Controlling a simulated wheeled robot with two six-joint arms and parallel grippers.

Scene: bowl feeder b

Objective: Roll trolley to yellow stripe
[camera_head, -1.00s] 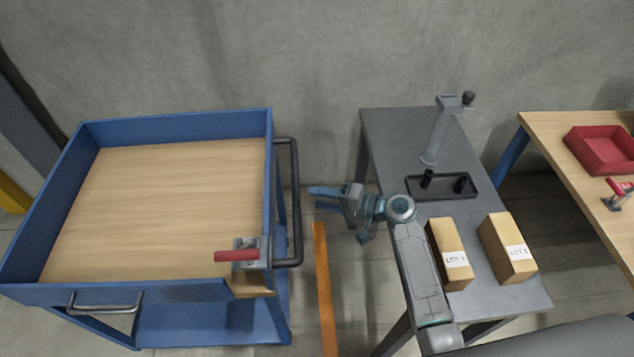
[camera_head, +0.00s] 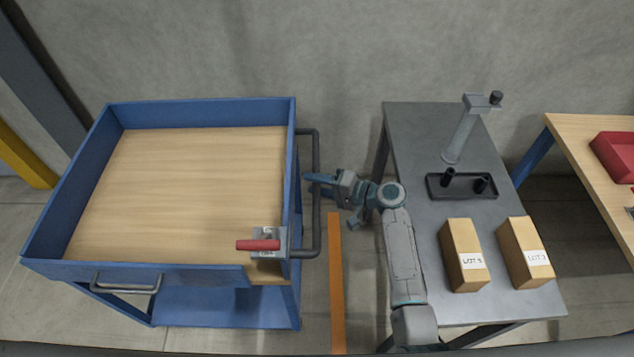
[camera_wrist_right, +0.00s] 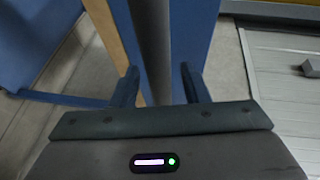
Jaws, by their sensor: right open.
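The blue trolley (camera_head: 160,279) with a wooden top stands at the left in the head view. Its dark handle (camera_head: 316,225) is a bar on its right side, which also shows in the wrist view (camera_wrist_right: 150,35). My right gripper (camera_head: 319,183) is open at the handle, and in the wrist view (camera_wrist_right: 158,86) the bar runs between its fingers with gaps on both sides. An orange-yellow stripe (camera_head: 336,285) lies on the floor, right of the trolley. A red-handled clamp (camera_head: 260,245) sits at the trolley's front right corner. My left gripper is out of view.
A grey table (camera_head: 420,135) to the right holds a stand (camera_head: 462,135), a black tray (camera_head: 462,195) and two boxes (camera_head: 464,255). A wooden bench (camera_head: 580,130) with a red bin (camera_head: 618,155) is farther right. A yellow piece (camera_head: 22,160) shows at far left. A wall stands behind.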

